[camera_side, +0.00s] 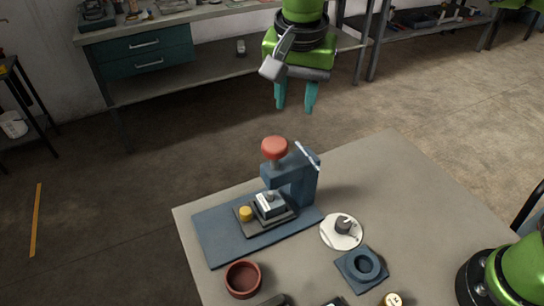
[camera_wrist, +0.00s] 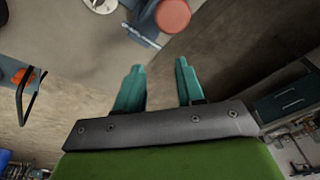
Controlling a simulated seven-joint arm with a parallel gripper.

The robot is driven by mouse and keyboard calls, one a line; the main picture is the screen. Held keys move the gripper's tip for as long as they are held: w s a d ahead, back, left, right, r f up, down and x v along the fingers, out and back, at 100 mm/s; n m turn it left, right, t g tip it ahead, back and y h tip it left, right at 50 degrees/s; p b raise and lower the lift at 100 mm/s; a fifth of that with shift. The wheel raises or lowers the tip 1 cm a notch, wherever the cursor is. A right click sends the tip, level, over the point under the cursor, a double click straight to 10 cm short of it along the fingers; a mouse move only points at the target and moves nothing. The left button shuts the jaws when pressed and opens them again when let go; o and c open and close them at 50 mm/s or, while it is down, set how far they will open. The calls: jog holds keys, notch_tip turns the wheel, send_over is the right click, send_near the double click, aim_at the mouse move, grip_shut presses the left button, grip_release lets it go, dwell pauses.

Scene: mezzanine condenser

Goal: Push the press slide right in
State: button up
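The blue press (camera_side: 305,182) stands on its flat blue base plate (camera_side: 222,236) on the table, with a red round knob (camera_side: 274,148) on top. A dark slide (camera_side: 250,226) with a yellow knob (camera_side: 245,213) sits at the front of the press, sticking out to the left. A small dark block with a white top (camera_side: 268,203) rests on the slide. My gripper (camera_side: 295,105) is open and empty, high above and behind the press. In the wrist view, the open fingers (camera_wrist: 158,68) show below the red knob (camera_wrist: 173,16); the slide is not visible there.
On the table (camera_side: 390,180), a reddish bowl (camera_side: 242,279), a white disc (camera_side: 335,241) with a grey piece, and a blue square part with a ring (camera_side: 361,269) lie in front of the press. The table's far right is clear. A workbench (camera_side: 215,20) stands behind.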

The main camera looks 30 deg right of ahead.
jog(key=a+f+m+h, duration=0.2)
jog(key=a+f, duration=0.2)
jog(key=a, duration=0.5)
jog(key=m, duration=0.1)
send_near(244, 211)
jog(key=shift+h, duration=0.3)
jog(key=x, duration=0.9)
jog(key=shift+a, duration=0.25)
grip_shut()
jog(key=shift+t, duration=0.3)
